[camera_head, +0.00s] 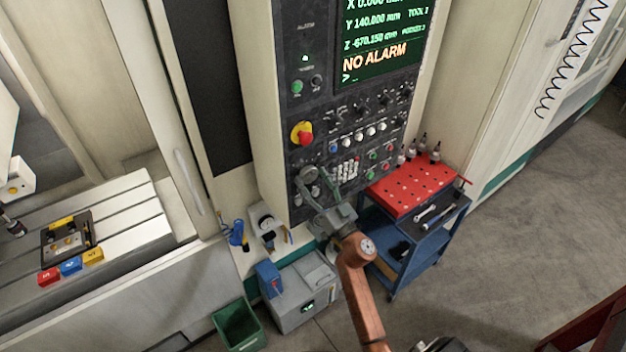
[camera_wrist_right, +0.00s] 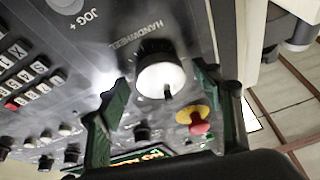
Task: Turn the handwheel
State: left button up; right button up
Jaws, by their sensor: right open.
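The handwheel (camera_wrist_right: 160,76) is a round pale knob with a dark base and a small dark grip, under the printed word HANDWHEEL in the right wrist view. In the head view the handwheel (camera_head: 308,173) sits low on the left of the dark control panel (camera_head: 284,120). My right gripper (camera_head: 314,187) is at the panel's lower left, its green fingers reaching to the handwheel. In the right wrist view the fingers of this gripper (camera_wrist_right: 162,92) are spread, one on each side of the handwheel. I cannot tell whether they touch it. My left gripper is not in view.
A red and yellow emergency stop (camera_head: 302,134) sits above the handwheel. Buttons and keys (camera_head: 346,170) lie to its right. A blue cart with a red top (camera_head: 412,186) stands right of my arm. A grey box (camera_head: 305,290) and a green bin (camera_head: 239,326) stand below.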

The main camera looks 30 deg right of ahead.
jog(key=c, duration=1.2)
jog(key=shift+o, duration=0.2)
jog(key=shift+n, duration=0.3)
